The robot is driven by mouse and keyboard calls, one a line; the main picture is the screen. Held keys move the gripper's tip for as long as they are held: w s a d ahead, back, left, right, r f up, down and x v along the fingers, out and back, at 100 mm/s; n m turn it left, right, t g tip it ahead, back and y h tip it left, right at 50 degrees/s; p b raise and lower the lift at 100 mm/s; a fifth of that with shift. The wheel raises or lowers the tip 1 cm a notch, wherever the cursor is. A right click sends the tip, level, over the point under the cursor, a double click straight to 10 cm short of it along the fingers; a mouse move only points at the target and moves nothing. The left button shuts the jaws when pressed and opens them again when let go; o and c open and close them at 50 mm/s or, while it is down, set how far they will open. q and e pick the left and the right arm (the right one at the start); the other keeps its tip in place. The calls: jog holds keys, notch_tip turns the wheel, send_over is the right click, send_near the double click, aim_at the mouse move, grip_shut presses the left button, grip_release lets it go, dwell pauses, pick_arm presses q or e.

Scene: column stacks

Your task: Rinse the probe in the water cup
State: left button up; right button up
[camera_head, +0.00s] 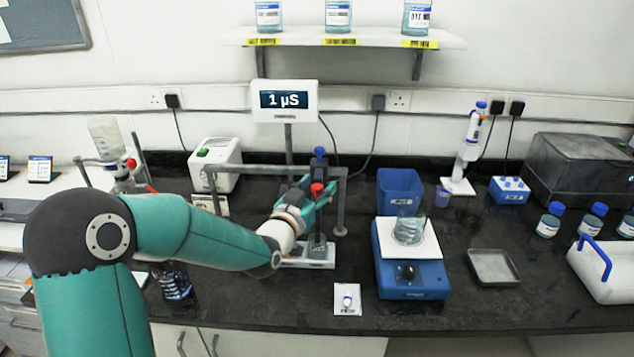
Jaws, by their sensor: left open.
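My left gripper (314,197) is open beside a grey frame, close to a thin upright piece with a red top (317,187). A blue-topped piece (320,154) stands just behind it. I cannot tell which of the two is the probe, or whether the gripper touches either. A small dark vessel (317,246) stands below the red top on a white base (312,262). A glass beaker (408,231) with clear liquid stands on a blue stirrer (408,275); I cannot tell which vessel is the water cup. My right gripper is not in view.
A meter (284,101) reading 1 µS stands behind the grey frame (341,190). A white card (347,299) lies in front.

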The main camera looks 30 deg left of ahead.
pick_arm(q)
jog(key=shift+w, duration=0.15)
jog(key=shift+d, duration=0.1)
grip_shut()
notch_tip(320, 180, up, 6)
jog(key=shift+r+b, duration=0.1)
jog(key=shift+b, duration=0.25)
jog(key=shift+r, duration=0.2)
jog(key=shift+c, duration=0.2)
grip_release()
jog(key=shift+o, duration=0.2)
jog(key=shift+f, duration=0.1)
